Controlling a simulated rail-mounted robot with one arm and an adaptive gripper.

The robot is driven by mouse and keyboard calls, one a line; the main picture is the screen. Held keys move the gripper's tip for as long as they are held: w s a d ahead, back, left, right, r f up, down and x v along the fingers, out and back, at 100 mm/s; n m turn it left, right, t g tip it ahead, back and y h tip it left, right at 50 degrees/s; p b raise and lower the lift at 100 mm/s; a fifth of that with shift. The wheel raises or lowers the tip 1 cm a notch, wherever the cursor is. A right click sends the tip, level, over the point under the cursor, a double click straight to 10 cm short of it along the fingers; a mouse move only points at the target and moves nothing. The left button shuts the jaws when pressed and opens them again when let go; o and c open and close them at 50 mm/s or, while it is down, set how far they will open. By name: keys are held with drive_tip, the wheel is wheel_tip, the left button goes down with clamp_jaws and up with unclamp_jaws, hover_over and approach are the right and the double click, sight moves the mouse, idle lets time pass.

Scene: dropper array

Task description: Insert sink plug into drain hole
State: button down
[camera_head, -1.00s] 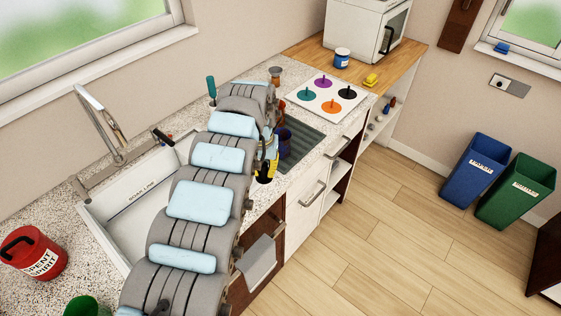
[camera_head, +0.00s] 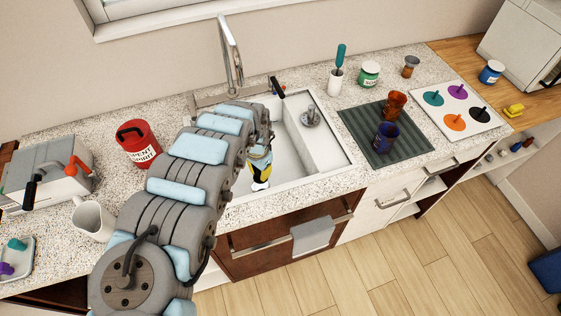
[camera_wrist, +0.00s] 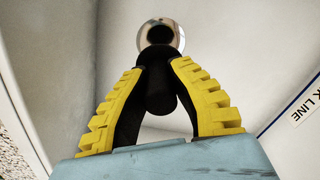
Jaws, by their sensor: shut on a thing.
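In the head view my gripper (camera_head: 261,180) points down over the front of the white sink (camera_head: 338,160). In the wrist view its yellow-and-black fingers (camera_wrist: 157,66) are closed on the sink plug (camera_wrist: 160,98), seen as a dark, rounded knob. A shiny round metal piece with a dark centre (camera_wrist: 177,37) shows just beyond the fingertips. I cannot tell whether it is part of the plug or the drain rim. A round metal fitting with an upright knob (camera_head: 311,117) sits in the sink's right part. My arm hides the sink's left part.
The tap (camera_head: 231,55) rises behind the sink, close to my arm. A red spirit can (camera_head: 138,145) and a white jug (camera_head: 92,219) stand at left. A ribbed mat (camera_head: 352,119) with two cups lies right of the sink.

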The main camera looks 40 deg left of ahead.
sight(259, 179)
drive_tip(key=shift+s+a+f, duration=0.1)
drive_tip(key=shift+s+a, duration=0.05)
drive_tip(key=shift+p, duration=0.35)
drive_tip(key=shift+f+b, duration=1.3)
drive_tip(key=shift+f, duration=0.8)
drive_tip(key=shift+f+b, duration=0.35)
drive_tip(key=shift+f, duration=0.65)
idle(0.3)
drive_tip(key=c, duration=1)
unclamp_jaws()
drive_tip(key=shift+r, duration=0.1)
